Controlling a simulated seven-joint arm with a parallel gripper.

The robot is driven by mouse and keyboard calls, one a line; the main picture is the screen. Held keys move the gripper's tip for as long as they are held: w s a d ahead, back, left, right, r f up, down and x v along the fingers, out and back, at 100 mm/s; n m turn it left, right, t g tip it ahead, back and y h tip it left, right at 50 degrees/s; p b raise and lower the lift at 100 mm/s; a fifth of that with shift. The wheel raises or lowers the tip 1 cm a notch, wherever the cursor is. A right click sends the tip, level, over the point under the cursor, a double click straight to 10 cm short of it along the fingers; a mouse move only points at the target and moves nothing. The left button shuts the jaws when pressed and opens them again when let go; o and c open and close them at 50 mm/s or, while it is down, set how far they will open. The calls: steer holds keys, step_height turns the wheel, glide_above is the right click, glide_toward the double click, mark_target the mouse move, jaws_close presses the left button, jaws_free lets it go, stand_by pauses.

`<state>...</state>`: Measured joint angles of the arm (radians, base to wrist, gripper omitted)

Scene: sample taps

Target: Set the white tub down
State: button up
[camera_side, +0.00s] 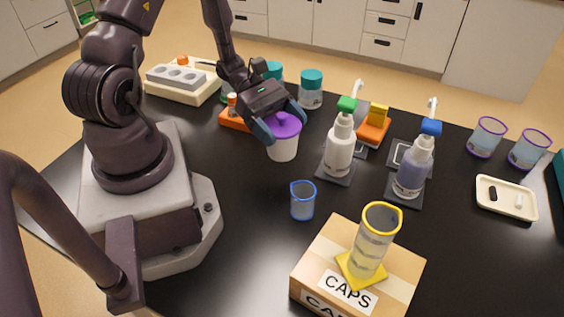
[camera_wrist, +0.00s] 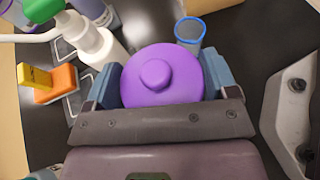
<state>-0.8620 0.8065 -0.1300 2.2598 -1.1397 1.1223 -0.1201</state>
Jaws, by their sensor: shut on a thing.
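The white tub (camera_side: 283,149) has a purple lid with a knob, and it is upright at the middle of the black table in the side view. In the wrist view its purple lid (camera_wrist: 161,79) fills the space between the fingers, and its white body is hidden below. My gripper (camera_side: 285,127) is shut on the tub, one blue finger on each side of the lid. The fingers also show on both sides of the lid in the wrist view (camera_wrist: 160,82). I cannot tell for certain whether the tub's base touches the table.
A blue-rimmed cup (camera_side: 302,201) stands in front of the tub. A green-topped pump bottle (camera_side: 340,146) and a blue-topped one (camera_side: 413,167) stand to the right. A CAPS box (camera_side: 318,262) bears a yellow-rimmed cylinder (camera_side: 375,240). Teal-lidded jars (camera_side: 311,90) stand behind. Table left of the blue-rimmed cup is bare.

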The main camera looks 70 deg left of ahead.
mark_target(282, 150)
steer(key=shift+f, duration=3.25)
steer(key=shift+f, duration=0.1)
steer(key=o, duration=0.8)
steer(key=shift+o, duration=0.2)
